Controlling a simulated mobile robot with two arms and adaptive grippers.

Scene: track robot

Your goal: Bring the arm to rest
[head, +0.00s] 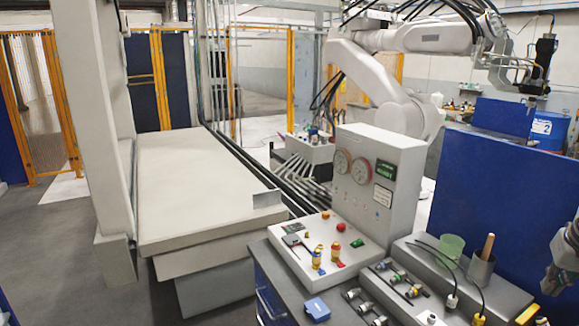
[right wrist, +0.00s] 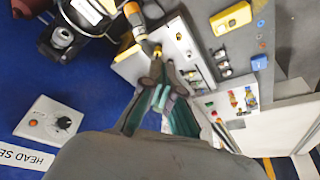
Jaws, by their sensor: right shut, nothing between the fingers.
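My right gripper (head: 557,280) shows only in part at the right edge of the head view, in front of the blue panel and right of the grey bench. In the right wrist view its two fingers (right wrist: 157,84) are together and hold nothing. The rest of my right arm is cut off by the frame in the head view. My left gripper is in neither view.
A bench (head: 400,312) stands close in front, bearing a control box (head: 372,190) with gauges, a green cup (head: 452,247) and cables. A blue panel (head: 495,190) rises behind it. A pale platform (head: 200,185) lies left. A large white robot arm (head: 380,85) stands behind.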

